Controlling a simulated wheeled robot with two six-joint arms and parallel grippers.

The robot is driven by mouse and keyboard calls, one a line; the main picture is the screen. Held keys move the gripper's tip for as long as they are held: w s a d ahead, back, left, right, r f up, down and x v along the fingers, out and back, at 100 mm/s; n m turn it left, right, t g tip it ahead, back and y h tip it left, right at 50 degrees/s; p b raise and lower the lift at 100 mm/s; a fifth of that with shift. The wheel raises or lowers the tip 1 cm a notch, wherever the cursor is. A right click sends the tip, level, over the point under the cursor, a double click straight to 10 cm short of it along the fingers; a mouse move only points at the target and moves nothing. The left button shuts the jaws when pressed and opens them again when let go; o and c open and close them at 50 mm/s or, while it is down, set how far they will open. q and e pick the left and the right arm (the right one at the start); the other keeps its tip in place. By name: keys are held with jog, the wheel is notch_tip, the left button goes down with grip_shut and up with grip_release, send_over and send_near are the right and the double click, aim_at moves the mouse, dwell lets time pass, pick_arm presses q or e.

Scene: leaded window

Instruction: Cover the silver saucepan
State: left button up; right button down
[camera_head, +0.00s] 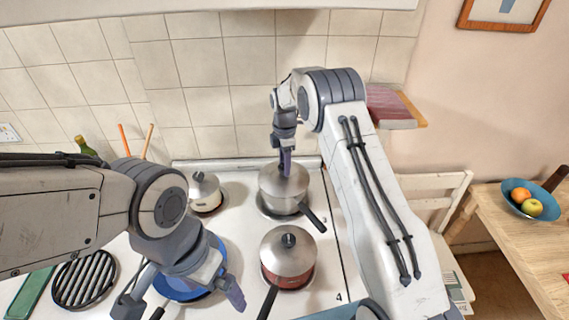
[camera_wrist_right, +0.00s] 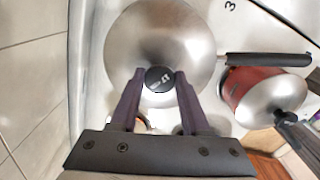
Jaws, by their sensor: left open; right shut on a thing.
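The silver saucepan (camera_head: 283,207) stands on the back right of the stove, its dark handle pointing to the front right. A silver lid (camera_head: 291,186) lies over its top; I cannot tell whether it rests fully on the rim. My right gripper (camera_head: 285,172) is above the lid, shut on its black knob. The right wrist view shows the knob between the fingertips (camera_wrist_right: 158,80) and the broad lid (camera_wrist_right: 160,35) hiding the pan beneath. My left gripper (camera_head: 183,297) is open and empty over the blue pan (camera_head: 180,288) at the front left.
A red saucepan (camera_head: 298,278) with a silver lid (camera_head: 287,251) stands in front of the silver one. A cream pot (camera_head: 207,201) with a lid stands at back left. A black trivet (camera_head: 84,279) and green bottle (camera_head: 85,148) are further left. The tiled wall (camera_head: 205,100) is close behind.

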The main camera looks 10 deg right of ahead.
jog(key=shift+c, duration=1.5)
grip_release()
jog(key=o, duration=0.3)
jog(key=shift+r+p, duration=2.4)
jog(key=shift+r, duration=1.15)
